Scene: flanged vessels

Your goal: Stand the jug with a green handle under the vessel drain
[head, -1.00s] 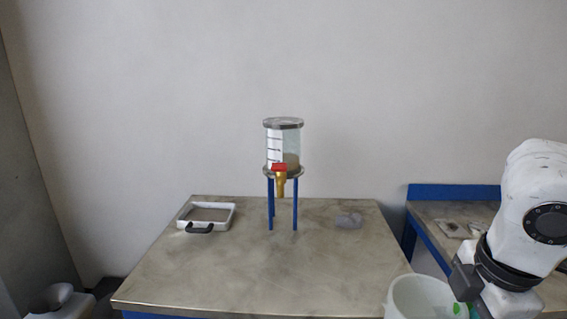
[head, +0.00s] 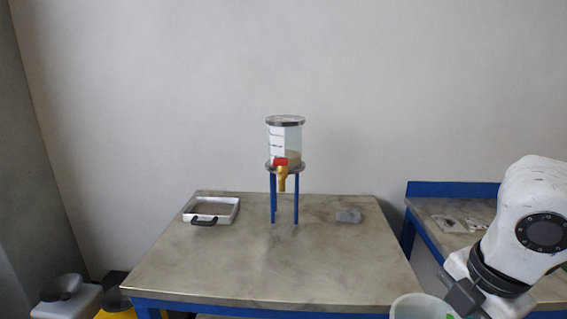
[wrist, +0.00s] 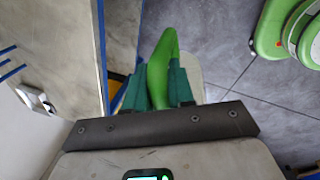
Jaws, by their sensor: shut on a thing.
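The white jug (head: 412,306) is at the bottom right of the head view, partly cut off by the frame's edge. Its green handle (wrist: 166,50) shows in the wrist view between my gripper's fingers (wrist: 166,85). My gripper is shut on that handle; in the head view its dark end (head: 463,296) is beside the jug, and the fingertips are hard to make out. The clear vessel (head: 290,140) stands on a blue-legged stand on the bench. Its brass drain (head: 282,178) with a red valve handle (head: 281,161) points down between the legs.
The bench top (head: 230,265) is clear in front of the stand. A white tray with a dark handle (head: 236,212) lies left of the stand, and a grey lump (head: 348,216) right of it. A second bench (head: 425,213) is at right. Containers (head: 68,300) stand at the lower left.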

